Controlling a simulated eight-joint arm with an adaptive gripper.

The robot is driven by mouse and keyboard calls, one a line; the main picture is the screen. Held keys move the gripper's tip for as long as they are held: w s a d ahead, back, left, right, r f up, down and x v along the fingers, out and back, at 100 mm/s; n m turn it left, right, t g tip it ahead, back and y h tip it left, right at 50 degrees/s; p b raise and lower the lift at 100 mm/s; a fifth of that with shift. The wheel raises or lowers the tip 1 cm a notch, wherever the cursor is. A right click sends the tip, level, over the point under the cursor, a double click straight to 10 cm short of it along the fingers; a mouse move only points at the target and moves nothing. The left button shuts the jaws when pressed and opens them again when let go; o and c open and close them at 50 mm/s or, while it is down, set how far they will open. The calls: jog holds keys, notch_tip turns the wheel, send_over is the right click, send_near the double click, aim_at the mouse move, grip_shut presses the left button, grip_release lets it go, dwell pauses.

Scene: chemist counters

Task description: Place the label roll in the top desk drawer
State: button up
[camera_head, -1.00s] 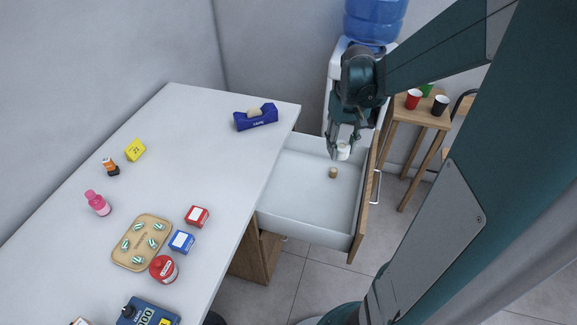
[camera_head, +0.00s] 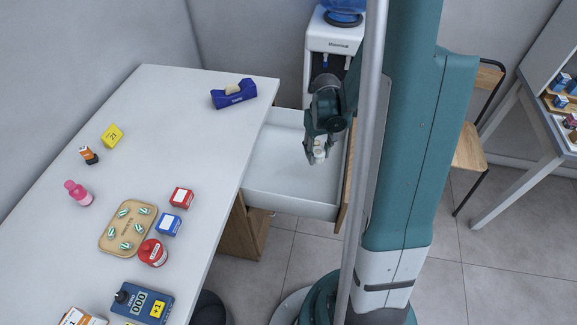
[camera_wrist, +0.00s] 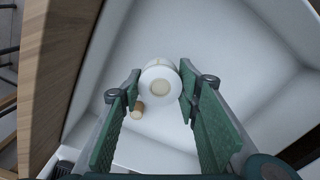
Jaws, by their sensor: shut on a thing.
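The label roll (camera_wrist: 160,87) is a small white ring with a tan core. My gripper (camera_wrist: 159,72) is shut on it, one finger on each side. In the head view the roll (camera_head: 320,156) shows at the fingertips of my gripper (camera_head: 317,153), over the right part of the open drawer. The top desk drawer (camera_head: 280,176) is pulled out, with a white inside and a wooden front. A gap between the roll and the drawer floor is hard to judge.
A small cork-like piece (camera_wrist: 137,110) is in the drawer near the left finger. The drawer's wooden front (camera_wrist: 62,70) stands close on the left in the wrist view. The drawer's left half is clear. A blue tape dispenser (camera_head: 233,94) sits on the white desk (camera_head: 160,130).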

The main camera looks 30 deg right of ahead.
jog(key=shift+f, duration=0.7)
jog(key=b, duration=0.2)
send_over(315, 176)
jog(key=shift+f, duration=2.95)
jog(key=shift+f, duration=0.1)
jog(key=shift+f+b, duration=0.5)
jog(key=shift+f, duration=1.45)
jog(key=shift+f, duration=0.2)
jog(key=o, duration=0.9)
jog(key=shift+r, duration=0.2)
